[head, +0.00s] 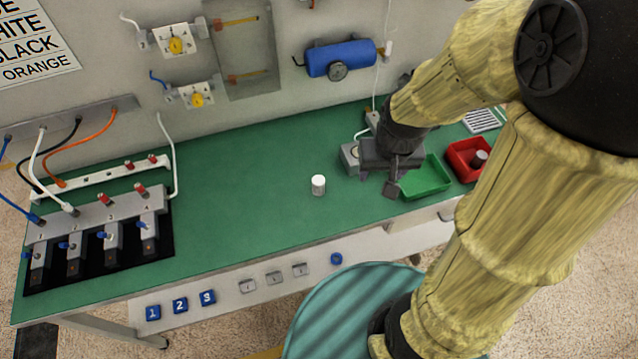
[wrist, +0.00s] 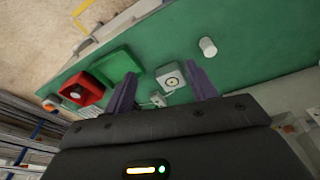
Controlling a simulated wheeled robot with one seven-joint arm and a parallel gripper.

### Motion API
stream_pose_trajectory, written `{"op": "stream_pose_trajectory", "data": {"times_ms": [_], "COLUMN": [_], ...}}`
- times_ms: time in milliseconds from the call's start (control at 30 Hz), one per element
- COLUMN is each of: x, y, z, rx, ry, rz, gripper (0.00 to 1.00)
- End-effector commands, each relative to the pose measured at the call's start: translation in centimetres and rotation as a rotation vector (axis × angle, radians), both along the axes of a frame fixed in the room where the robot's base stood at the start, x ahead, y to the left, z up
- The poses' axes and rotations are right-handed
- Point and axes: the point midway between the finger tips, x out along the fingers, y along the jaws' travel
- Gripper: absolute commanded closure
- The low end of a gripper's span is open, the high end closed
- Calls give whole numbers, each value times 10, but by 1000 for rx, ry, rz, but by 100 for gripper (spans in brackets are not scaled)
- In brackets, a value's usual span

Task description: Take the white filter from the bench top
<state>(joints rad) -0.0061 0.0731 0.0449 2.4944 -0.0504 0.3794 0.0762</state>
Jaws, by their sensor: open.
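The white filter (head: 318,185) is a small white cylinder standing upright on the green bench top (head: 250,200), near the middle of the bench. In the wrist view the white filter (wrist: 208,46) lies beyond and just right of my right fingertip. My gripper (head: 391,184) is to the right of the filter in the head view, above the bench near the green tray. In the wrist view my gripper (wrist: 162,80) has its two fingers spread with nothing held between them.
A grey box with a round dial (head: 350,157) stands between filter and gripper, towards the back. A green tray (head: 428,178) and a red tray (head: 462,160) holding a grey cylinder sit at right. Numbered valve blocks (head: 110,240) fill the left end. Bench around the filter is clear.

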Motion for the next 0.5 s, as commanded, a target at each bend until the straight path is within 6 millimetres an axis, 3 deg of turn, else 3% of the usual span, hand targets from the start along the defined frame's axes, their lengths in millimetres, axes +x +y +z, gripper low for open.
{"op": "stream_pose_trajectory", "data": {"times_ms": [100, 300, 500], "x": [27, 72, 100], "y": [22, 74, 118], "z": [5, -2, -14], "rx": [-9, -16, -6], "ry": [53, 138, 188], "rz": [36, 80, 90], "gripper": [43, 43, 43]}}
